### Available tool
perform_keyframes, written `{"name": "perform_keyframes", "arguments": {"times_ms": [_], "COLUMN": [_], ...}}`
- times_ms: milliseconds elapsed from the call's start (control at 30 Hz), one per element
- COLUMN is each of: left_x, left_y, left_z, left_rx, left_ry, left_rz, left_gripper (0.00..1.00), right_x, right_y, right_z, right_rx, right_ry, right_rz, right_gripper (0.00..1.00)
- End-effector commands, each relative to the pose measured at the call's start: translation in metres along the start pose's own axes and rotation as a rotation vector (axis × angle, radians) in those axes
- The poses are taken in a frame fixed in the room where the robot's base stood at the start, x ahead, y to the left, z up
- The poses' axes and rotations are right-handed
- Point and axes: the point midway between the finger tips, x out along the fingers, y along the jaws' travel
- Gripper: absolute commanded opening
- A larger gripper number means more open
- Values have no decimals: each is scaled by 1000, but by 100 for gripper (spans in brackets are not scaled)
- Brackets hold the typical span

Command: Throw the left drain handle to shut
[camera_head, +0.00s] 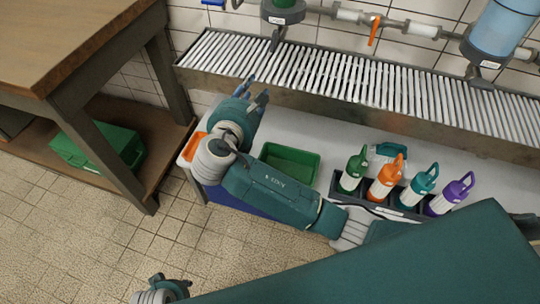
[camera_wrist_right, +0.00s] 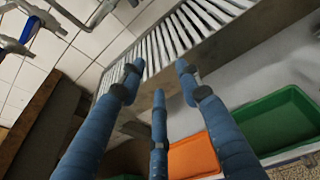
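A blue lever (camera_head: 213,2) shows at the top edge of the head view, on the pipework left of the green-banded vessel (camera_head: 284,12); most of it is cut off by the frame. Blue pieces on grey pipe fittings (camera_wrist_right: 30,30) show at the top left of the right wrist view. An orange lever (camera_head: 375,30) sits on the pipe further right. My right gripper (camera_head: 255,92) is over the front edge of the slatted rack, below and apart from the levers. Its three blue fingers (camera_wrist_right: 160,95) are spread and empty. My left gripper (camera_head: 165,290) is partly visible at the bottom edge; its fingers are unclear.
The slatted rack (camera_head: 350,80) runs below the pipes. Under it, a pale bench holds a green tray (camera_head: 290,162), an orange tray (camera_head: 192,147) and several bottles (camera_head: 386,178). A wooden table (camera_head: 70,35) with a green box (camera_head: 98,148) stands left. The tiled floor is clear.

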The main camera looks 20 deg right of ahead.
Motion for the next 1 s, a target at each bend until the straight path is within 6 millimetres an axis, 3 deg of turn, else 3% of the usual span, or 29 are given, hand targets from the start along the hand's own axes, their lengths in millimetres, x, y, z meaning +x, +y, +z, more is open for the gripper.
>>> {"name": "perform_keyframes", "arguments": {"times_ms": [500, 1000], "left_x": [-40, -71], "left_y": [-1, -2], "left_z": [-9, -16], "left_rx": [0, 0], "left_ry": [0, 0], "left_rz": [0, 0], "left_gripper": [34, 34], "right_x": [22, 15], "right_y": [-32, -80], "right_z": [-94, -180], "right_rx": [241, 504], "right_ry": [259, 472], "right_rz": [-47, -170], "right_gripper": [34, 34]}}
